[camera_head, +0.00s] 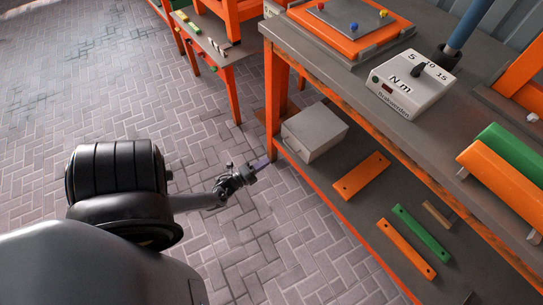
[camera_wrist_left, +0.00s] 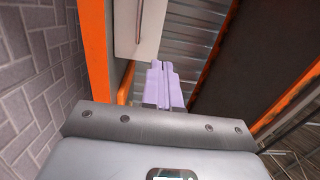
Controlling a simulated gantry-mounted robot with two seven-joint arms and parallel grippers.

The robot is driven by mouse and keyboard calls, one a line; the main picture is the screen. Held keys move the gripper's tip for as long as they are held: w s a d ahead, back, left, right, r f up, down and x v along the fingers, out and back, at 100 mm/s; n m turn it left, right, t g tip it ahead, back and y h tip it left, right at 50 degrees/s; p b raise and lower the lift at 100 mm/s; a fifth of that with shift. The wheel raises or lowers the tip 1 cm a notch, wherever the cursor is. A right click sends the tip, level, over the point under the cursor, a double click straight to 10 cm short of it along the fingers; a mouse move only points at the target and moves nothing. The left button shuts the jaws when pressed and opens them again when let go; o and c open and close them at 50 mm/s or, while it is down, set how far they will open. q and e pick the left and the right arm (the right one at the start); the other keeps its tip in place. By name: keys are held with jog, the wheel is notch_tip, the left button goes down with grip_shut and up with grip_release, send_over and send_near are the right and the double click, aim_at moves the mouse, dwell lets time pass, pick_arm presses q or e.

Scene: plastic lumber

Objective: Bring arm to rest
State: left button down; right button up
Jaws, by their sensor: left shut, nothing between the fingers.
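My left arm comes in from the left in the head view, and its gripper (camera_head: 262,163) hangs over the brick floor beside the orange leg of the workbench. In the left wrist view the two pale purple fingers (camera_wrist_left: 164,85) lie together. The left gripper is shut and empty. My right gripper is in neither view.
The workbench (camera_head: 336,63) fills the right side, with a torque tester (camera_head: 411,84) on top. Its lower shelf holds a grey box (camera_head: 314,131), an orange plank (camera_head: 361,176) and a green plank (camera_head: 421,233). The brick floor (camera_head: 110,90) at the left is clear.

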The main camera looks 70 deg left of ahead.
pick_arm(q)
jog(key=s+d+r+p, duration=0.2)
jog(key=d+r+p, duration=0.3)
jog(key=r+p, duration=0.45)
jog(key=w+d+r+n+g+h+p, duration=0.3)
jog(key=w+d+r+p, duration=0.35)
jog(key=d+r, duration=0.55)
jog(key=w+d+r+n+g+h+p, duration=0.15)
jog(key=w+d+r+n+p, duration=0.5)
jog(key=r, duration=0.95)
jog(key=s+d+r+g+h, duration=0.1)
jog(key=s+d+r+g, duration=0.3)
jog(key=s+d+r, duration=0.25)
jog(key=s+n+g, duration=0.3)
jog(key=s+g, duration=0.2)
jog(key=s, duration=0.3)
notch_tip(320, 180, up, 38)
jog(key=p, duration=3.8)
jog(key=shift+w+d+f+p, duration=0.15)
jog(key=shift+w+f+p, duration=0.15)
jog(key=shift+w, duration=0.15)
